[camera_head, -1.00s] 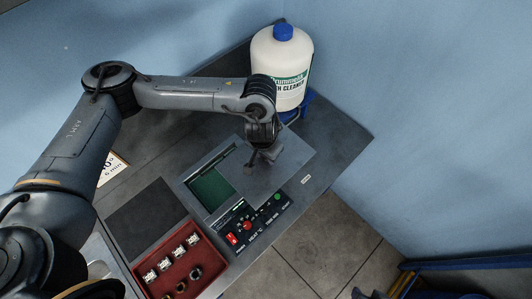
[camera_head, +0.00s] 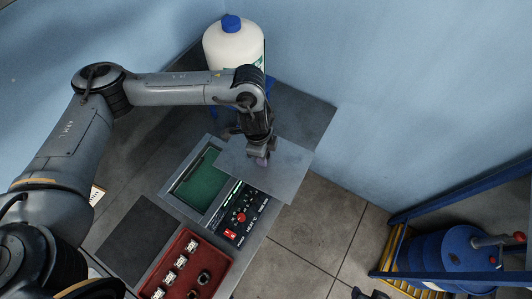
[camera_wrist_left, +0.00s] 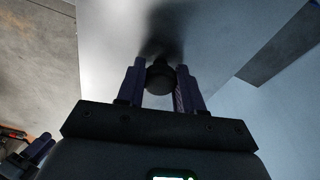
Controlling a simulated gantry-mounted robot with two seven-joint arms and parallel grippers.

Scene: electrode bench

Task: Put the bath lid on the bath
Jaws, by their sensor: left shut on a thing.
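The bath lid (camera_head: 287,168) is a flat grey plate with a small dark knob (camera_wrist_left: 160,77). My left gripper (camera_head: 262,157) is shut on the knob; in the left wrist view its two fingers (camera_wrist_left: 160,85) stand on either side of it. The bath (camera_head: 176,205) has a grey rim and a green inside. In the head view the lid lies right of the bath opening and overlaps its right edge, leaving most of the green in sight. Its height over the bath cannot be told. Dark tips at the bottom edge appear to be my right gripper (camera_head: 370,294), mostly cut off.
A control panel (camera_head: 243,212) adjoins the bath's front. A red tray (camera_head: 222,262) holds several small parts, beside a dark mat (camera_head: 138,238). A white cleaner bottle (camera_head: 234,46) stands behind. A blue drum (camera_head: 455,255) and rack are at right.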

